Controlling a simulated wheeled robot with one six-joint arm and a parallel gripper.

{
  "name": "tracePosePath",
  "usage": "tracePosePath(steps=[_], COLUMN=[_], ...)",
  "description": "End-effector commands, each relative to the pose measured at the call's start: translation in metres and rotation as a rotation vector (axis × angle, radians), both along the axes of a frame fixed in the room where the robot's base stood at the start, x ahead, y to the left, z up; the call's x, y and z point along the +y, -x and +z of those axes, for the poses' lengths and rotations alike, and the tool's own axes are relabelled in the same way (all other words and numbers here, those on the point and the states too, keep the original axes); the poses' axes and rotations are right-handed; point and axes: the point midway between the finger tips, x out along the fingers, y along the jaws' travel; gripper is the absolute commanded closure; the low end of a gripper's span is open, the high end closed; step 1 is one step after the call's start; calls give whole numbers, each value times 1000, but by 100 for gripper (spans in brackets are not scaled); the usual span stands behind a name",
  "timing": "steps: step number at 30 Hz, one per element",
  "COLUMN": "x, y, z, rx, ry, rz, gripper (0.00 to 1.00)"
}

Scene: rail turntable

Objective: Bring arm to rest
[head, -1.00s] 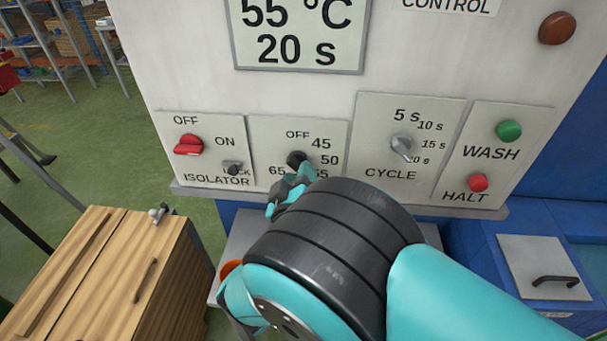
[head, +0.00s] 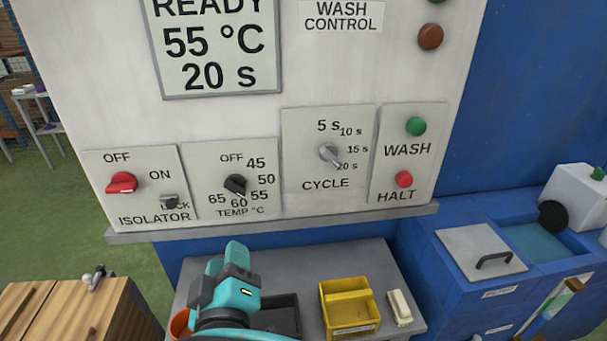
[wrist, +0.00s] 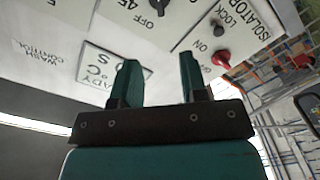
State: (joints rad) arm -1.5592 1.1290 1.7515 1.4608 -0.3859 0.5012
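My gripper (head: 236,272) is low in the head view, below the wash control panel (head: 300,100) and apart from it, over the grey shelf. In the wrist view its two teal fingers (wrist: 160,82) stand apart with nothing between them. The panel's display (head: 218,50) reads READY, 55 °C, 20 s. The black temperature knob (head: 235,184) and the grey cycle knob (head: 329,154) are in clear sight; the cycle pointer is toward 20 s. The red isolator switch (head: 121,183) sits at the left, also in the wrist view (wrist: 221,58).
On the grey shelf (head: 385,262) are a black tray (head: 280,316), a yellow bin (head: 349,306), a white block (head: 400,307) and an orange container (head: 181,324). A wooden cabinet (head: 60,312) stands at left. A blue unit with a lidded hatch (head: 470,250) is at right.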

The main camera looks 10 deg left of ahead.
Motion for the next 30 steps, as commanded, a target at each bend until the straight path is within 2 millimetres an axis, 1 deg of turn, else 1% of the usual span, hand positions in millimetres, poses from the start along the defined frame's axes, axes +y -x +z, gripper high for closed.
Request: tracePosePath(steps=[5,8,11,12,13,14,15,17,18,20,21,23,24,26,27,29,30], x=[-3,-17,-54,-75,-93,-111,-135,-170,-192,-223,-242,-268,-283,-304,-315,-328,-335], y=[-4,-26,-69,-87,-99,-109,-119,-125,-125,-119,-112,-96,-82,-59,-42,-16,1], z=[1,6,13,15,17,18,20,24,27,34,39,48,55,67,75,86,93], rx=[8,71,221,307,376,447,544,687,781,919,1007,1135,1214,1322,1386,1463,1505], ry=[-2,-9,-23,-29,-36,-40,-49,-60,-71,-86,-98,-114,-123,-136,-141,-145,-142], rz=[-11,-72,-204,-267,-314,-357,-409,-469,-498,-526,-533,-526,-511,-473,-440,-382,-342], gripper=[60,60,60,60,60,60,60,60,60,60,60,60,60,60,60,60,60])
